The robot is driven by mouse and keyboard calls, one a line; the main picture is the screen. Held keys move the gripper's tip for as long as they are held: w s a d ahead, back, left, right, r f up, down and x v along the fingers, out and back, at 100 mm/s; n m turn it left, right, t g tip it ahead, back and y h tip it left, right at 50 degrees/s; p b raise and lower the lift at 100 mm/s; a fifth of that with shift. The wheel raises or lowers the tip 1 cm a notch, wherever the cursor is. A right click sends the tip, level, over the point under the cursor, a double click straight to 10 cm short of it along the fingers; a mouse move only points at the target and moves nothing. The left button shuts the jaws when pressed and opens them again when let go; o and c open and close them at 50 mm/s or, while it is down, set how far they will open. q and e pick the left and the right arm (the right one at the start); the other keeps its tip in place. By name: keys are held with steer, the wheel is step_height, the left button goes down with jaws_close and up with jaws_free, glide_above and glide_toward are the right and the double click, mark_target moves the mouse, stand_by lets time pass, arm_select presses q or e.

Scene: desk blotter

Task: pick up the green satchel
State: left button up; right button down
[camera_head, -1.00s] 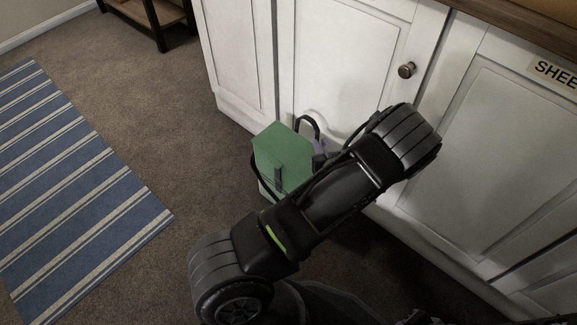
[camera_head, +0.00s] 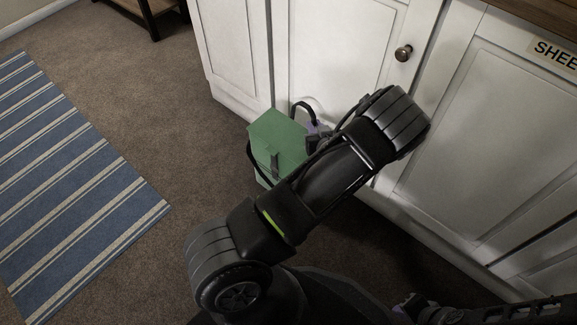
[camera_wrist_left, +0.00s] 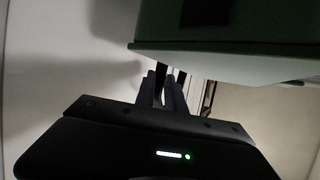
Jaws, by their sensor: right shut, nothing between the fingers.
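The green satchel (camera_head: 272,132) stands upright on the carpet against the white cabinet, with dark straps and a raised dark handle at its back right. My left gripper (camera_head: 318,130) is at that handle, partly hidden by my left forearm. In the left wrist view its fingers (camera_wrist_left: 161,90) are close together on a dark strap, below the green edge of the satchel (camera_wrist_left: 235,62). The satchel's lower right part is hidden behind my arm. My right gripper (camera_head: 408,304) is shut and empty at the bottom right of the head view.
White cabinet doors (camera_head: 325,60) with a round knob (camera_head: 403,53) stand right behind the satchel and my left wrist. A blue striped rug (camera_head: 75,190) lies at the left. The brown carpet (camera_head: 180,120) between rug and satchel is clear. A dark wooden stand (camera_head: 150,18) is at the top.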

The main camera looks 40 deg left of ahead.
arm_select(q)
steer(key=b+x, duration=0.2)
steer(key=x, duration=0.3)
steer(key=shift+w+r, duration=0.1)
steer(key=shift+w, duration=0.05)
steer(key=shift+c, duration=0.5)
jaws_close()
stand_by(0.8)
steer(key=shift+r, duration=0.1)
stand_by(0.4)
